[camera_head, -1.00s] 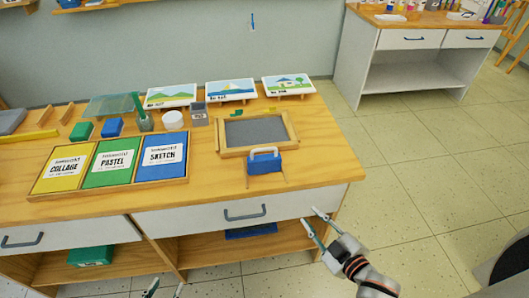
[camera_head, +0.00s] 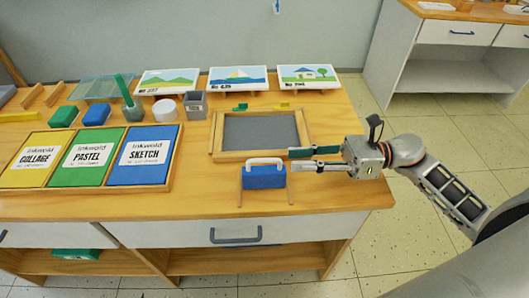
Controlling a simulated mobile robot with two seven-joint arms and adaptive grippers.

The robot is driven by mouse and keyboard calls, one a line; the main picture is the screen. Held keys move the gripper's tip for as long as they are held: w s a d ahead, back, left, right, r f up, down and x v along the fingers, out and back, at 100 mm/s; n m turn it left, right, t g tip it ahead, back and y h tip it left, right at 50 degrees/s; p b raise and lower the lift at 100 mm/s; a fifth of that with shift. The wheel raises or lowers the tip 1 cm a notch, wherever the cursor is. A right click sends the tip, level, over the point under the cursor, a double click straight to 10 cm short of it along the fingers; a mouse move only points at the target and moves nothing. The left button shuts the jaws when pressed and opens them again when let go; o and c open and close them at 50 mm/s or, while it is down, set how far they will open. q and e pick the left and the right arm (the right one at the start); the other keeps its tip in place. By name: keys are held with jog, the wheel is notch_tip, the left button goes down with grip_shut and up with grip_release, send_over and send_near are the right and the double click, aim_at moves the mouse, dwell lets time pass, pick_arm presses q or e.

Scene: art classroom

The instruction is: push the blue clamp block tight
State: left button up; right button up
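The blue clamp block (camera_head: 264,177) with a white handle lies on the table between two thin wooden rails, just in front of a wooden frame (camera_head: 214,138) with a grey panel (camera_head: 262,132). A narrow strip separates the block from the frame's front bar. My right gripper (camera_head: 292,160) comes in from the right, its two fingers parted and pointing left. Its fingertips are near the block's right side and the frame's front right corner; contact cannot be told. Nothing is between the fingers. My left gripper is not in view.
Left of the frame, a wooden tray (camera_head: 172,176) holds yellow, green and blue packs. A grey cup (camera_head: 195,105), a white round tub (camera_head: 165,108) and picture cards (camera_head: 238,80) stand behind. Small green and yellow pieces (camera_head: 284,106) lie at the frame's back. The table's front right corner is clear.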

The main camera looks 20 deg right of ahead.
aim_at(269, 160)
jog(key=p+x, duration=0.1)
jog(key=x, duration=0.5)
jog(key=shift+a+r, duration=0.1)
jog(key=shift+a, duration=0.3)
jog(key=shift+w+a, duration=0.1)
jog(key=shift+a, duration=0.3)
grip_shut()
